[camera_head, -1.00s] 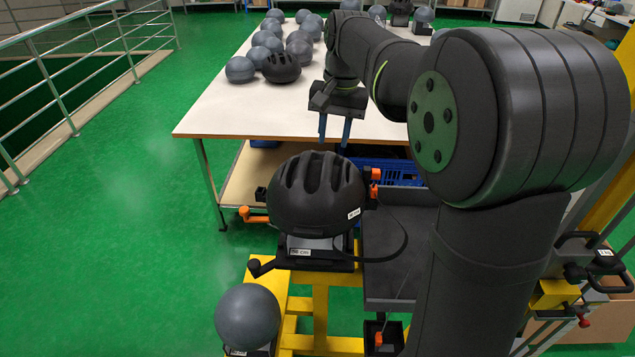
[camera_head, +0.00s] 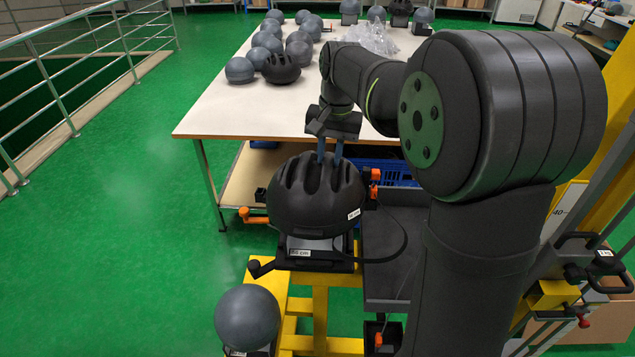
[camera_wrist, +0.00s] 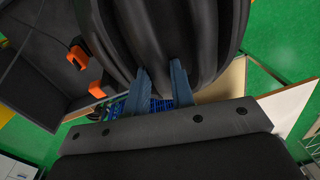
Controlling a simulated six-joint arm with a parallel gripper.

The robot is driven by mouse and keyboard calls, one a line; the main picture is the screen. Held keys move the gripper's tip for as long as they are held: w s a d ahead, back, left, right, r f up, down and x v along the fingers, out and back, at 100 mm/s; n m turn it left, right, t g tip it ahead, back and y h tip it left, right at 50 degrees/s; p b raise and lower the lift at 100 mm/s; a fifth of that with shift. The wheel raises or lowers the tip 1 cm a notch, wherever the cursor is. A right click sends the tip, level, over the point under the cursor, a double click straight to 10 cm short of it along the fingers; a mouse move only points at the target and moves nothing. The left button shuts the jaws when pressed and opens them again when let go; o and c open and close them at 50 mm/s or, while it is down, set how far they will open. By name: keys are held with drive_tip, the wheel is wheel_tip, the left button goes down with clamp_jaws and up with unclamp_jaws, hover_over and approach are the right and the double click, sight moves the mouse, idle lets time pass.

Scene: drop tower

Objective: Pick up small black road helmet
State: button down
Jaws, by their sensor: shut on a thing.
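The small black road helmet (camera_head: 308,200) sits on a black mount with orange clamps, in the middle of the head view. Its vents face up and a white label shows at its lower right. My gripper (camera_head: 327,185) reaches down from above, its blue-grey fingers at the rear top of the helmet. In the wrist view the helmet (camera_wrist: 165,35) fills the upper middle. My gripper (camera_wrist: 163,70) has its two fingers on either side of a ridge of the shell, shut on it. The fingertips are partly hidden by the helmet in the head view.
A grey ball-shaped headform (camera_head: 247,318) stands at the lower left by a yellow frame (camera_head: 322,310). The white table (camera_head: 215,112) behind holds several grey headforms and another black helmet (camera_head: 281,69). A dark tray (camera_head: 390,250) is right of the helmet.

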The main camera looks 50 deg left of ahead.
drive_tip(key=shift+r, duration=0.1)
wheel_tip(320, 180, up, 10)
idle(0.4)
idle(0.5)
drive_tip(key=shift+t+y, duration=0.7)
drive_tip(key=shift+y, duration=0.1)
drive_tip(key=shift+s+d+f, duration=0.3)
drive_tip(key=shift+f, duration=0.35)
drive_tip(key=shift+s+d+f, duration=0.25)
drive_tip(key=shift+d+f, duration=0.05)
drive_tip(key=shift+f, duration=0.4)
drive_tip(key=shift+s+d+f, duration=0.3)
drive_tip(key=shift+f, duration=0.35)
drive_tip(key=shift+d+x, duration=0.25)
drive_tip(key=shift+x, duration=0.9)
drive_tip(key=shift+d+x, duration=0.25)
drive_tip(key=shift+x, duration=0.95)
drive_tip(key=shift+s+f, duration=0.15)
drive_tip(key=shift+f, duration=0.45)
